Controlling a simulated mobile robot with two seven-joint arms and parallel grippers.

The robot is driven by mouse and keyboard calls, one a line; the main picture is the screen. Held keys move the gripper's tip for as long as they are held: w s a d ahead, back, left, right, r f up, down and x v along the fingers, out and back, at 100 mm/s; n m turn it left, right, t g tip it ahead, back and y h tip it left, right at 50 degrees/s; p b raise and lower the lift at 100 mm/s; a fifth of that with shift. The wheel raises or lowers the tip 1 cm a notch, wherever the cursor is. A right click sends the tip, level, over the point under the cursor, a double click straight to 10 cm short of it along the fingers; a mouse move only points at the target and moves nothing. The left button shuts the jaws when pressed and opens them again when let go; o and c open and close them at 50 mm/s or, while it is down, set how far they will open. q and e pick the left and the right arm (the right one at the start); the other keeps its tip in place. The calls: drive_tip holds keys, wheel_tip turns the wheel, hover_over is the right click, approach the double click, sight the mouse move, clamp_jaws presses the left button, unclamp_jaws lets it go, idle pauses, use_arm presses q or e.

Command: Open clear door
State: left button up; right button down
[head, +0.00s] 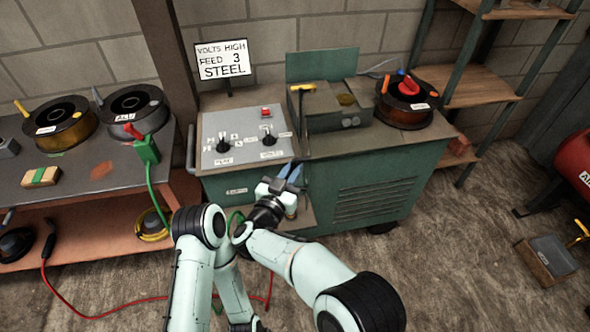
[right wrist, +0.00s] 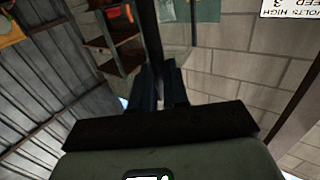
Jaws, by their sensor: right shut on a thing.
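A green machine cabinet (head: 370,195) stands against the wall, with a grey control panel (head: 243,137) carrying two black knobs and a red switch. I cannot clearly make out a clear door on it. My right gripper (head: 291,173) is in front of the cabinet, by the panel's lower right corner. Its blue fingers also show in the right wrist view (right wrist: 161,88), close together. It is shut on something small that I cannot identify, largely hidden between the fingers. My left gripper is not in view.
An open-topped box (head: 338,122) with a yellow handle (head: 303,88) and a spool (head: 406,108) sit on the cabinet. A sign (head: 222,60) reads volts high, feed 3, steel. A bench (head: 90,170) with spools stands left. Floor at right is partly clear.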

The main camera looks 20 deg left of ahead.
drive_tip(key=shift+w+d+r, duration=0.25)
drive_tip(key=shift+w+r, duration=0.05)
drive_tip(key=shift+r, duration=0.05)
drive_tip(key=c, duration=1.3)
unclamp_jaws()
drive_tip(key=shift+o, duration=0.9)
drive_tip(key=shift+w+a+f, duration=0.1)
drive_tip(key=shift+w+f, duration=0.1)
drive_tip(key=shift+f, duration=0.05)
drive_tip(key=shift+s, duration=0.1)
